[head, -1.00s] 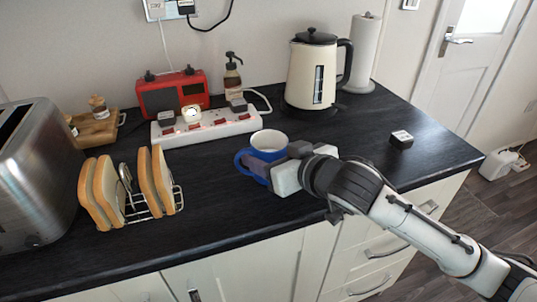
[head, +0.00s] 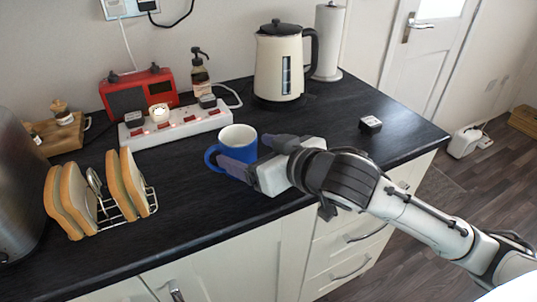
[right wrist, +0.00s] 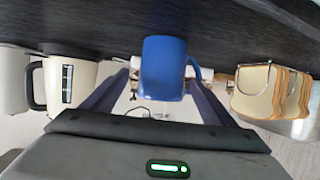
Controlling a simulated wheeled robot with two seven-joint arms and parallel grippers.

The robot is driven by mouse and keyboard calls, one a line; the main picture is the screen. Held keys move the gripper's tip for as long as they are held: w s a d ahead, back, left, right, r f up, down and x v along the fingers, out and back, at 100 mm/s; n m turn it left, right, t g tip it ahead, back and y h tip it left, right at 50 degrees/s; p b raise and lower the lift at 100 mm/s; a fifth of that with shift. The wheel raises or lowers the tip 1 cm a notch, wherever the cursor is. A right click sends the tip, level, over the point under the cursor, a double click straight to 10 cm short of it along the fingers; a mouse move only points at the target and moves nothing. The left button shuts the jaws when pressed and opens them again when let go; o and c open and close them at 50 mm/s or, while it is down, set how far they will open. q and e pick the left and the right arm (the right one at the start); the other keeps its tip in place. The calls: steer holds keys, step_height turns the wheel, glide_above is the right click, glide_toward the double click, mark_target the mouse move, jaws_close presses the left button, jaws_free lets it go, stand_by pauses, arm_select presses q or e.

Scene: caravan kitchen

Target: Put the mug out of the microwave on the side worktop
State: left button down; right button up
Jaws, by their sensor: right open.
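The blue mug (head: 244,151), white inside, stands upright on the black side worktop (head: 330,135). Its handle points left in the head view. My right gripper (head: 244,149) is open at the mug's near right side, with one finger in front of the mug and the other at its right. In the right wrist view the mug (right wrist: 163,68) appears between the spread fingers, near their tips; I cannot tell whether either finger touches it. The microwave and my left gripper are not in view.
A toast rack with bread (head: 125,185) stands left of the mug, and a white power strip (head: 175,126) lies behind it. A kettle (head: 279,65) and paper roll (head: 328,42) stand at the back. Worktop between cube and mug is mostly clear.

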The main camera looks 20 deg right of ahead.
steer(key=v, duration=0.4)
steer(key=shift+s+d, duration=0.15)
steer(key=shift+s, duration=0.15)
steer(key=p+v, duration=0.3)
steer(key=p, duration=0.2)
steer(key=shift+r+p, duration=0.2)
steer(key=shift+p, duration=0.1)
stand_by(0.7)
